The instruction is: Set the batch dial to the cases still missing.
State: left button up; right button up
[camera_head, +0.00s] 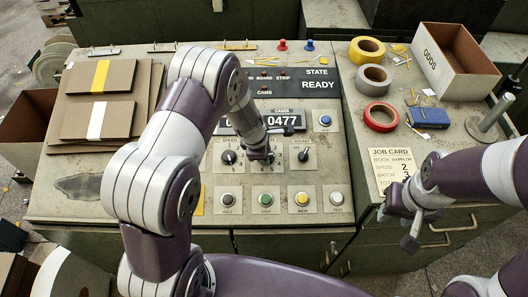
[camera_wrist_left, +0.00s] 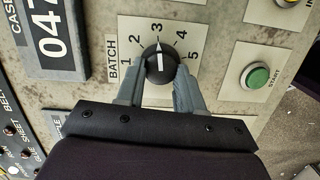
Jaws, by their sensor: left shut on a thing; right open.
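The batch dial (camera_wrist_left: 159,66) is a black round knob with a white pointer line on a panel marked BATCH, with numbers 1 to 5. Its pointer stands at 3. My left gripper (camera_wrist_left: 160,82) has its two grey fingers shut on the knob, one on each side; in the head view the gripper (camera_head: 262,155) largely hides the dial. The CASES counter (camera_head: 282,121) reads 0477. The job card (camera_head: 398,168) lists book, speed and batch; speed reads 2, and the lower lines are small and partly hidden. My right gripper (camera_head: 398,214) is open and empty before the console's right front.
The state display (camera_head: 318,85) reads READY. Speed dial (camera_head: 229,157) and another dial (camera_head: 302,155) flank the batch dial. A green start button (camera_wrist_left: 257,76) is near the fingers.

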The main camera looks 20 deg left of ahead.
pick_arm(q)
jog(key=shift+r, duration=0.1)
jog(key=o, duration=1)
jog(key=shift+d, duration=0.1)
jog(key=shift+o, duration=0.2)
jog(key=p+v, duration=0.3)
jog(key=v, duration=0.9)
jog(key=shift+r, duration=0.35)
jog(key=shift+s, duration=0.1)
